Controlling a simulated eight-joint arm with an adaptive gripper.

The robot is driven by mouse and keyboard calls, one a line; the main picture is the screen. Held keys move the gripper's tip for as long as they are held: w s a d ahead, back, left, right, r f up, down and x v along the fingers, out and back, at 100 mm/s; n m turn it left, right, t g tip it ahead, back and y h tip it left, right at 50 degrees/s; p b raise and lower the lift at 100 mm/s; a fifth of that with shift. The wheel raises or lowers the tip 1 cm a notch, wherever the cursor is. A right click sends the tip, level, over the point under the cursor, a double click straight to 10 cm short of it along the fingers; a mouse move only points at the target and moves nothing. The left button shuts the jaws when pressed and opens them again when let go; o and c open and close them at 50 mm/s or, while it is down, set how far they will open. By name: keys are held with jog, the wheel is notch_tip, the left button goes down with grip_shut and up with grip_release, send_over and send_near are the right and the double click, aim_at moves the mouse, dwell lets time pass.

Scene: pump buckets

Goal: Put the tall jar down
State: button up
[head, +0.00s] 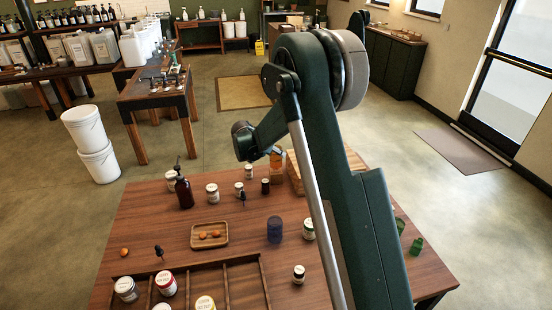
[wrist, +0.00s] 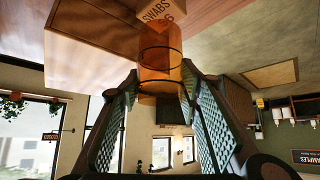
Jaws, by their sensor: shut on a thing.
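The tall jar is a clear amber cylinder (wrist: 160,62) between my fingers in the wrist view. In the head view a small amber patch of the jar (head: 277,158) shows beyond my wrist, at the far side of the wooden table (head: 150,225). My gripper (wrist: 160,82) is shut on the jar, one textured finger on each side. In the head view my gripper (head: 274,153) is small and partly hidden by my arm. A wooden box marked SWABS (wrist: 165,20) is right by the jar. I cannot tell whether the jar's base touches anything.
A brown pump bottle (head: 184,192), a white jar (head: 212,194), a small dark bottle (head: 265,186) and a blue jar (head: 274,230) stand on the table. A wooden tray (head: 194,243) lies nearer. Bare tabletop shows between them. My arm hides part of the right side.

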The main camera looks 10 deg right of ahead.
aim_at(276, 158)
jog(key=shift+f, duration=1.55)
jog(key=shift+f+b, duration=0.15)
jog(key=shift+b, duration=0.15)
jog(key=o, duration=1)
jog(key=shift+r, duration=0.2)
jog(key=p+v, duration=0.1)
jog(key=v, duration=1.1)
